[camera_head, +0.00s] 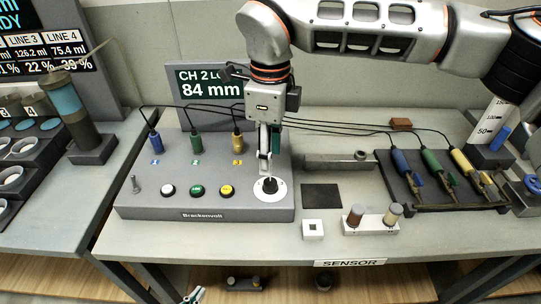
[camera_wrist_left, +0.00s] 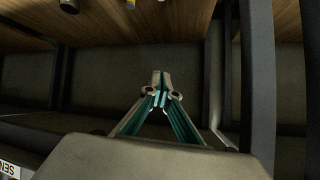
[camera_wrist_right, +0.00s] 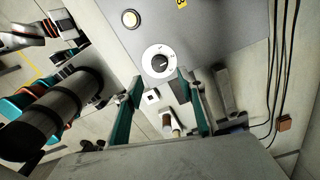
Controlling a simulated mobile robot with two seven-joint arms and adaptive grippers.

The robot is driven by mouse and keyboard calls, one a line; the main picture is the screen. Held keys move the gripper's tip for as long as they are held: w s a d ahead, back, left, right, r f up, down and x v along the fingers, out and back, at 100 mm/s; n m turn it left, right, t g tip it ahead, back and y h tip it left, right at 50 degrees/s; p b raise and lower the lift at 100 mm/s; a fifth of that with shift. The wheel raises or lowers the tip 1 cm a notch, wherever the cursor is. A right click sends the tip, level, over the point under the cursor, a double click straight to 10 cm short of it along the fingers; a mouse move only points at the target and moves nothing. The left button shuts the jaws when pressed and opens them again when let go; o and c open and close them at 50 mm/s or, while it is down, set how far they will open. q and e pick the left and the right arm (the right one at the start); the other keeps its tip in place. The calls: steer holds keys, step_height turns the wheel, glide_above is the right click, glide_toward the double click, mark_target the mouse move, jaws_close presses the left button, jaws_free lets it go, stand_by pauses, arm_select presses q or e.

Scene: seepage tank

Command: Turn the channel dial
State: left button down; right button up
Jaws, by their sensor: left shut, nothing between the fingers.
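The channel dial (camera_head: 269,190), a white round plate with a knob in its middle, sits at the right front of the grey Brackenvolt console (camera_head: 150,205). In the right wrist view the dial (camera_wrist_right: 157,61) shows a dark mark on its white face. My right gripper (camera_head: 267,175) points down over the dial and partly hides it in the head view. Its fingers (camera_wrist_right: 160,85) are spread with nothing between them; contact with the dial cannot be told. My left gripper (camera_head: 193,296) is low at the table's front, shut and empty, as its wrist view (camera_wrist_left: 160,85) shows.
The console carries white, green and yellow buttons (camera_head: 196,190), a small toggle lever (camera_head: 135,184) and several cable plugs. A screen (camera_head: 210,84) behind reads "CH 2" and "84 mm". A white block with two vials (camera_head: 371,222) and a dark pad (camera_head: 321,196) lie to the right.

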mark_target(271, 182)
steer(key=shift+w, duration=0.1)
steer(key=shift+f, duration=0.35)
steer(key=shift+s+f, duration=0.2)
steer(key=shift+f, duration=3.25)
steer(key=c, duration=1.1)
